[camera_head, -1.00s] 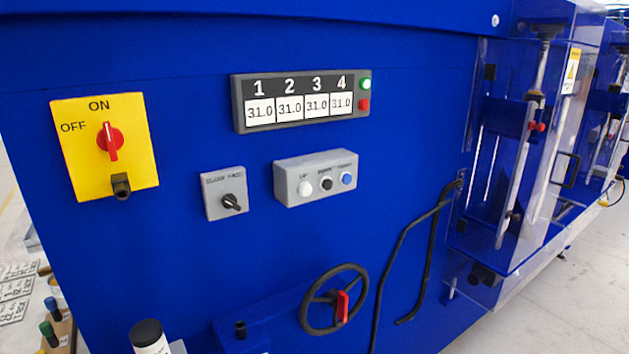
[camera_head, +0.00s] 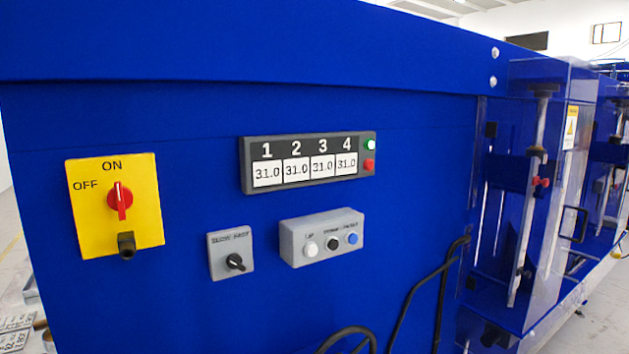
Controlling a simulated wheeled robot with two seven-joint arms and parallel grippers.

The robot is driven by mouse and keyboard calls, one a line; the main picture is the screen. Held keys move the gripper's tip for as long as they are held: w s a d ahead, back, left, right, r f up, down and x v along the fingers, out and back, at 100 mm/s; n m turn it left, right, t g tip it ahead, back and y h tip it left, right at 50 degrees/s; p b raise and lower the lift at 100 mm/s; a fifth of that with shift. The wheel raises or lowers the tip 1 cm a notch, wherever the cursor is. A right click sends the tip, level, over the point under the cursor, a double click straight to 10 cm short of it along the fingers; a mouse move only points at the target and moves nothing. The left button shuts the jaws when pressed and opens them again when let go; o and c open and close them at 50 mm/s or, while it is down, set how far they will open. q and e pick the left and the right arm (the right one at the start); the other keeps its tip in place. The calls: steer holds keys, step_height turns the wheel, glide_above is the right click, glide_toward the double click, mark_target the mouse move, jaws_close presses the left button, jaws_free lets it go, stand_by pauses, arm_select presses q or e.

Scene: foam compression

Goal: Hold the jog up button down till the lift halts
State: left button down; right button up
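The grey button box (camera_head: 322,225) is on the blue machine panel, below the display. It carries a white button (camera_head: 310,249) under a label that seems to read UP, a black button (camera_head: 333,244) in the middle and a blue button (camera_head: 352,238) at the right. The display (camera_head: 308,164) reads 31.0 under each of 1, 2, 3 and 4. Beside it are a green light (camera_head: 369,145) and a red one (camera_head: 369,165). Neither of my grippers is in view.
A yellow switch plate (camera_head: 115,205) has its red knob upright at ON. A small grey selector box (camera_head: 231,253) sits left of the button box. Clear guards (camera_head: 545,190) stand at the right.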

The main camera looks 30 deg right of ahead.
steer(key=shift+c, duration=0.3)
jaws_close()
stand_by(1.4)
